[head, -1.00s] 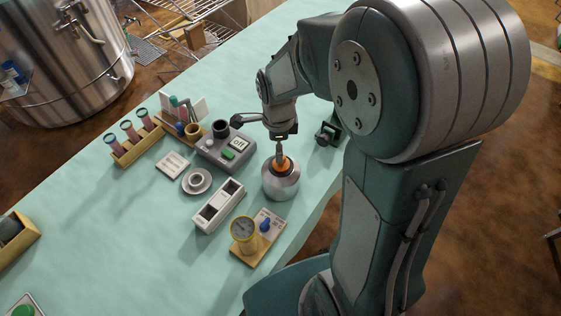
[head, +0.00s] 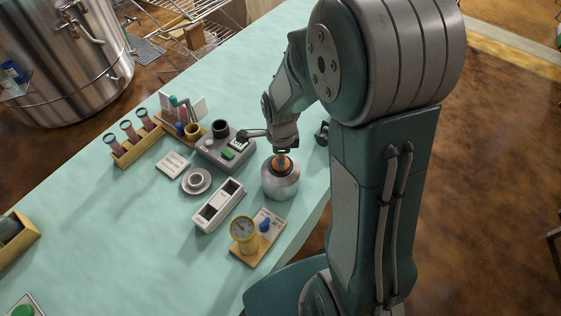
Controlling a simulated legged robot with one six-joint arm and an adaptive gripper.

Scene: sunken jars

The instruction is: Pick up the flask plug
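The flask (head: 281,184) is a silver, rounded vessel standing upright on the pale green table, near its right edge. The orange-brown flask plug (head: 291,164) sits in the flask's top opening. My gripper (head: 281,153) points down directly over the plug, its lower end very close to it. The fingertips are small and partly merge with the plug and its dark stem, so I cannot tell whether they touch it or how wide they are.
Left of the flask are a grey device with a display (head: 223,150), a white two-slot box (head: 217,206) and a round metal dish (head: 196,181). A gauge on a wooden base (head: 243,229) stands in front. The left table middle is clear.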

